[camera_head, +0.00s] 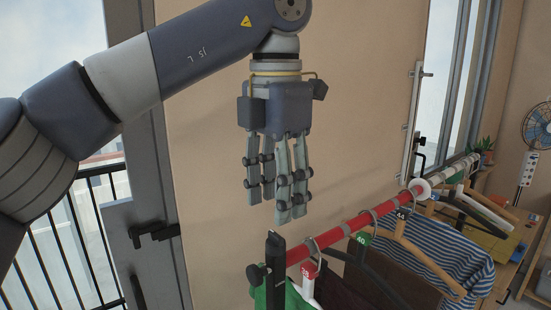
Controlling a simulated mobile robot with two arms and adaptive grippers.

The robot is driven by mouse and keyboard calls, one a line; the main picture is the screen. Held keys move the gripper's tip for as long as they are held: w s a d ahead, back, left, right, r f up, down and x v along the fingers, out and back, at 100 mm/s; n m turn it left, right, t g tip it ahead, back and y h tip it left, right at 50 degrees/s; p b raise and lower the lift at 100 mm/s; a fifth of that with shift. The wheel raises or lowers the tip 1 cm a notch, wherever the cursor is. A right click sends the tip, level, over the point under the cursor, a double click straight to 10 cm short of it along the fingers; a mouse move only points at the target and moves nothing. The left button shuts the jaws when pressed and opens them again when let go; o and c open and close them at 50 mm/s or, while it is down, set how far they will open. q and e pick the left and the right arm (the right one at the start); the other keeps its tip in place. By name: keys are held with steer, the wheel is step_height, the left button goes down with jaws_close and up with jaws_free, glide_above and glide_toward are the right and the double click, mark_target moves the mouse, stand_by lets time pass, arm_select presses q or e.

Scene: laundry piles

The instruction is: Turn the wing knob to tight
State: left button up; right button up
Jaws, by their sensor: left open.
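A small dark knob (256,274) sticks out on the left side of the black end post (276,262) of the clothes rail; it looks like the wing knob. Its wings and setting are too small to tell. My left gripper (275,198) hangs fingers-down above the rail's near end, higher in the picture than the knob. It is open, with nothing between its fingers, and apart from the post and rail. My right gripper is not in view.
The red clothes rail (345,230) runs back to the right, with several hangers and garments, including a striped shirt (445,252). A beige wall (215,180) stands behind my left gripper. A dark door handle (153,235) is at the left. A blue fan (538,127) is at the far right.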

mark_target(276, 234)
arm_select(q)
steer(key=shift+r, duration=2.75)
